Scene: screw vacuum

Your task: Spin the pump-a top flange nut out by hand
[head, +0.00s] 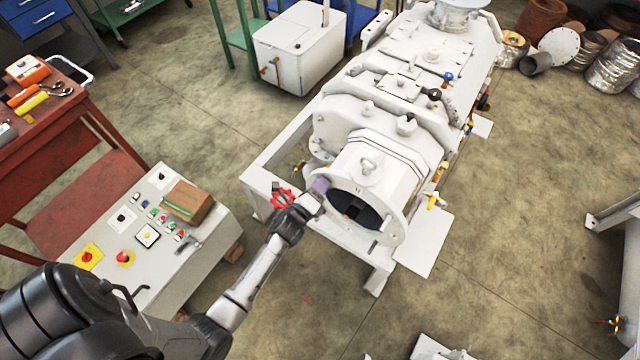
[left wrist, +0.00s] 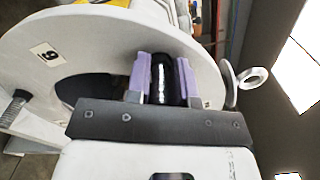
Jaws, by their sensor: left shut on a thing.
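The white pump (head: 405,90) stands on its frame, its open round flange (head: 398,228) facing my side. My left gripper (head: 318,188) is at the upper left part of the flange rim. In the left wrist view my left gripper (left wrist: 161,82) has its two purple finger pads shut on a dark round nut (left wrist: 161,78) at the flange face (left wrist: 105,45). A bare threaded stud (left wrist: 14,106) sticks out of the flange at the left of that view. It also shows low on the flange in the head view. My right gripper is not in view.
A grey control console (head: 150,245) with a cardboard box (head: 187,203) stands left of the pump. A red workbench (head: 60,130) with tools is at the far left. A lifting eye (left wrist: 252,78) is close to my gripper. Floor before the pump is mostly clear.

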